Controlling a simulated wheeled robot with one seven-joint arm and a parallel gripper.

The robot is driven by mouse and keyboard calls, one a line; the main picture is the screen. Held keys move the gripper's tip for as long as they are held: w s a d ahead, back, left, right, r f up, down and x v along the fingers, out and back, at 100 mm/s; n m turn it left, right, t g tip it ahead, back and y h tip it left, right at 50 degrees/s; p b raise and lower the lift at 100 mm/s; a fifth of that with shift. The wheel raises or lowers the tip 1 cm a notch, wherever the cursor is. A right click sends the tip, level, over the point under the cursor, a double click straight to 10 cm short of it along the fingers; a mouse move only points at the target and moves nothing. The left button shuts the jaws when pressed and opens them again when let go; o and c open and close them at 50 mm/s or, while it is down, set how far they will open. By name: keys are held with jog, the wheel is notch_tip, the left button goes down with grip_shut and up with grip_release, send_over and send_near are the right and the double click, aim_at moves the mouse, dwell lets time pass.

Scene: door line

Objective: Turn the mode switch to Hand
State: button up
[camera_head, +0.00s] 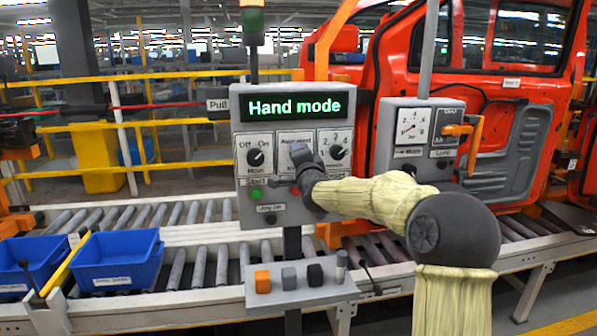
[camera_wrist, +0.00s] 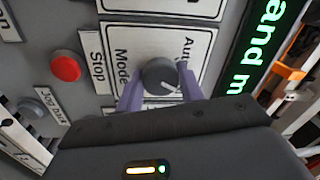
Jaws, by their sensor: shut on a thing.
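The control panel (camera_head: 237,115) stands at the picture's middle, and its green display (camera_head: 295,106) reads "Hand mode". The mode switch (camera_wrist: 160,77) is a round dark knob with a pale pointer line, on a plate lettered "Mode" and "Aut…" in the wrist view. My gripper (camera_wrist: 160,92) is shut on this knob, with one purple finger on each side. The pointer is turned toward the lower right of the wrist picture, near the display side. The "Hand" label is not readable. In the head view my gripper (camera_head: 300,158) covers most of the switch.
A red stop button (camera_wrist: 66,66) is beside the mode plate. Main knob (camera_head: 255,158) and another knob (camera_head: 337,152) flank my gripper. A second panel (camera_head: 385,130) with a gauge stands at right. A shelf (camera_head: 335,291) with coloured blocks is below. Blue bins (camera_head: 117,258) are at left.

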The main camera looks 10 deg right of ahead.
jog(key=shift+f+m+b, duration=0.15)
jog(key=shift+m+b, duration=1)
jog(key=shift+m, duration=0.15)
jog(key=o, duration=1)
jog(key=s+b, duration=0.1)
jog(key=s, duration=0.4)
jog(key=s+b, duration=0.1)
jog(key=s, duration=0.5)
jog(key=s+f+b, duration=0.1)
jog(key=s, duration=0.5)
jog(key=shift+s+d+f+b, duration=0.1)
jog(key=shift+s+d+b, duration=0.1)
jog(key=shift+b, duration=0.15)
